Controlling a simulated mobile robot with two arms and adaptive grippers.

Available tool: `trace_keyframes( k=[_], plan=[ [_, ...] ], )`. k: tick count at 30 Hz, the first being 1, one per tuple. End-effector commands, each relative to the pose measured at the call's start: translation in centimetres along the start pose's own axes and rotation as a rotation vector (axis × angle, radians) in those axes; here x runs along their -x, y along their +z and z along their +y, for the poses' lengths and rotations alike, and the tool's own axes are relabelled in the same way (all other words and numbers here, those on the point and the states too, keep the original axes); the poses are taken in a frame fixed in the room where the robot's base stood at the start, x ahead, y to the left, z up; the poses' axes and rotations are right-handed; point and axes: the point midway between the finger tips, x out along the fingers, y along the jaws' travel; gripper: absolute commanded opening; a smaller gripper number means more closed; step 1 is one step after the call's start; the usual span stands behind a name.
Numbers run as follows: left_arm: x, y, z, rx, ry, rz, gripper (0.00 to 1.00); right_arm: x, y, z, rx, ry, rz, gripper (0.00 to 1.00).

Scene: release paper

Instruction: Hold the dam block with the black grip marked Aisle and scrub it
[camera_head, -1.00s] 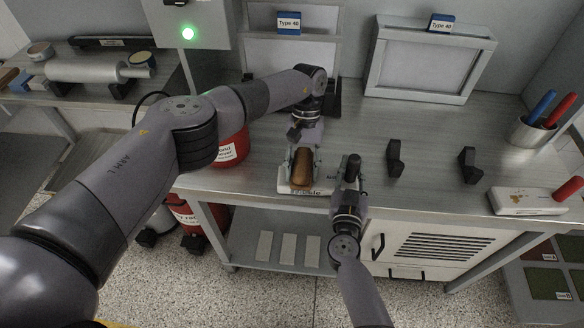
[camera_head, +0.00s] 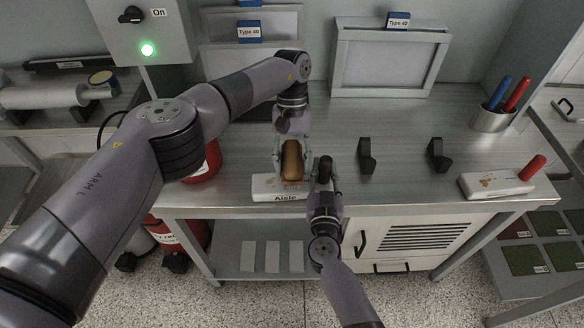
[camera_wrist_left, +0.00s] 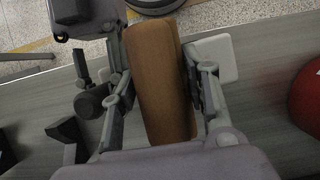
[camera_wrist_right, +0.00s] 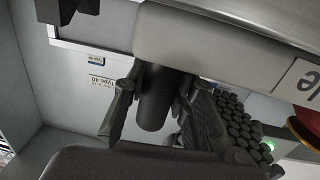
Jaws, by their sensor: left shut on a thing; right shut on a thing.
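The dam block (camera_head: 264,186) is a pale block with "Aisle" on its front, at the bench's front edge. My right gripper (camera_head: 322,184) is shut on its black grip (camera_wrist_right: 153,103) at the right end. My left gripper (camera_head: 291,163) is shut on a brush with a brown wooden back (camera_head: 291,158), over the block's middle to right part. The wooden back fills the middle of the left wrist view (camera_wrist_left: 160,85), with the block (camera_wrist_left: 216,57) behind it. Dark bristles (camera_wrist_right: 240,125) show in the right wrist view. I cannot tell whether they touch the block.
Two black holders (camera_head: 366,155) stand on clear bench right of my grippers. A stained block with a red grip (camera_head: 497,184) lies farther right, near a cup of red and blue handles (camera_head: 491,118). A red container (camera_head: 207,162) is at the left. Framed screens (camera_head: 386,62) stand behind.

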Motion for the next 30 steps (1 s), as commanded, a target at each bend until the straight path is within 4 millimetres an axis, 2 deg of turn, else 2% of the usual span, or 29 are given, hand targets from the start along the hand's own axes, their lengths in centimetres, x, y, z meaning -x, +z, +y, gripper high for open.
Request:
trace_keyframes(
  k=[3,11,30],
  plan=[
    [1.2,0.4,-0.1,0.0,0.002,0.003,0.0,0.0,-0.1,0.1,-0.001,0.001,0.002,0.0],
    [2.9,1.1,-0.1,0.001,0.001,0.001,0.0,0.0,-0.1,0.1,0.0,0.002,0.002,0.0],
    [2.9,1.1,-0.2,0.022,0.01,0.0,0.0,-0.1,-0.1,0.1,0.0,0.002,0.002,0.0]
  ],
)
